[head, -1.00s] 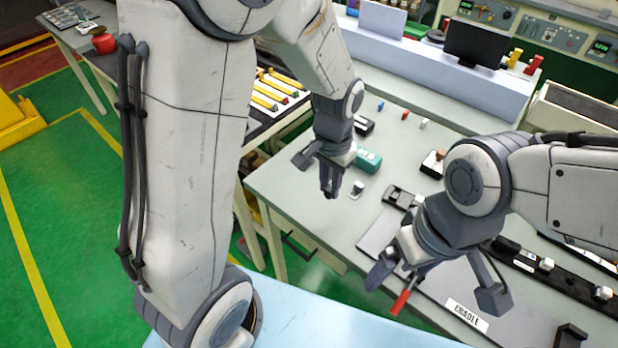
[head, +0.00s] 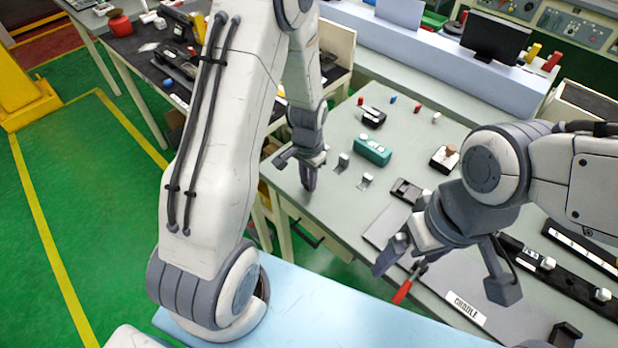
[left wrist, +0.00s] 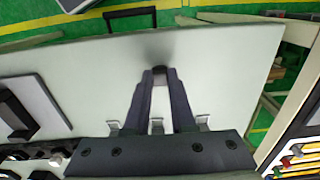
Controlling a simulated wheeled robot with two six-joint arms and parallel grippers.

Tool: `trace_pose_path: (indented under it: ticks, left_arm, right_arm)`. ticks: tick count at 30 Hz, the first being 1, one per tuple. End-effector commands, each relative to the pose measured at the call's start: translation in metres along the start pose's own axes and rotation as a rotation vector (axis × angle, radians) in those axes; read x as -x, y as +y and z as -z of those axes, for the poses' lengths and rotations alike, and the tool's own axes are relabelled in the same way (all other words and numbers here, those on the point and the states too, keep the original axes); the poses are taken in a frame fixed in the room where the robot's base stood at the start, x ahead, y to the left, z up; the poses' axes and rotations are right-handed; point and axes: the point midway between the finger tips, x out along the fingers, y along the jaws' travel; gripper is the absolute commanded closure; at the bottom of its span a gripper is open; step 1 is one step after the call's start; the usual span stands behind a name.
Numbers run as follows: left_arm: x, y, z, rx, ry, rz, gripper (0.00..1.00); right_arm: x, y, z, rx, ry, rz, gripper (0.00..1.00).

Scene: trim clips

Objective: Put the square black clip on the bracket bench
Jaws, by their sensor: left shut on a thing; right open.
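My left gripper (head: 308,182) is over the near left part of the grey-green bench (head: 330,215), fingers pointing down. In the left wrist view its fingertips close on a small dark squarish piece, the black clip (left wrist: 160,72), with a dark shadow on the bench top beside it. The clip cannot be made out in the head view. Whether it touches the bench is hard to tell. My right gripper (head: 442,272) is open over the grey plate marked CRADLE (head: 467,309), close to a red-handled tool (head: 402,291).
Silver brackets (head: 367,181) stand on the bench right of my left gripper, with a teal block (head: 373,149) and a black clip-like part (head: 372,117) behind. A dark side table (head: 140,62) holds other parts at the back left. Bare bench lies around the left fingertips.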

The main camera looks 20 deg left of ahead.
Motion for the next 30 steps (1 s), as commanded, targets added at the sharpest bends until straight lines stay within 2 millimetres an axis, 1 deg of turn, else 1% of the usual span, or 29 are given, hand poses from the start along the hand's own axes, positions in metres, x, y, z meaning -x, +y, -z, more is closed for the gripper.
trace_pose_path:
  ticks: [4, 8, 9, 10, 11, 19, 22, 23, 26, 30]
  left_arm:
    - [0.0, 0.0, 0.0, 0.0, 0.001, 0.0, 1.0]
    - [-0.005, 0.0, 0.0, 0.0, 0.0, 0.0, 1.0]
    - [-0.003, 0.0, 0.001, 0.0, 0.001, 0.0, 0.62]
    - [-0.003, 0.0, 0.001, 0.0, 0.001, 0.0, 0.5]
    - [-0.003, 0.0, 0.001, 0.0, 0.001, 0.0, 0.47]
    - [-0.002, 0.0, 0.0, 0.0, 0.001, 0.0, 0.47]
    - [0.003, 0.0, 0.0, 0.0, 0.001, 0.0, 0.47]
    - [0.004, 0.0, 0.001, 0.0, 0.003, 0.001, 0.47]
    - [0.016, -0.001, 0.002, 0.0, 0.006, 0.002, 0.47]
    - [0.044, -0.001, 0.002, 0.0, 0.008, 0.003, 0.47]
  right_arm:
    - [-0.001, 0.0, 0.0, 0.0, 0.0, 0.0, 0.0]
    - [-0.004, 0.0, 0.0, 0.0, 0.0, 0.0, 0.0]
    - [-0.003, 0.0, 0.0, 0.0, 0.0, 0.0, 0.0]
    - [-0.002, 0.0, 0.0, 0.0, 0.0, 0.0, 0.0]
    - [-0.002, 0.0, 0.0, 0.0, 0.0, 0.0, 0.0]
    - [-0.002, 0.0, 0.0, 0.0, 0.0, 0.0, 0.0]
    - [0.002, 0.0, 0.0, 0.0, 0.0, 0.0, 0.0]
    - [-0.001, 0.0, 0.0, 0.0, 0.0, 0.0, 0.0]
    - [-0.004, 0.0, 0.0, 0.0, 0.0, 0.0, 0.0]
    - [-0.008, 0.001, -0.001, 0.0, 0.0, 0.0, 0.0]
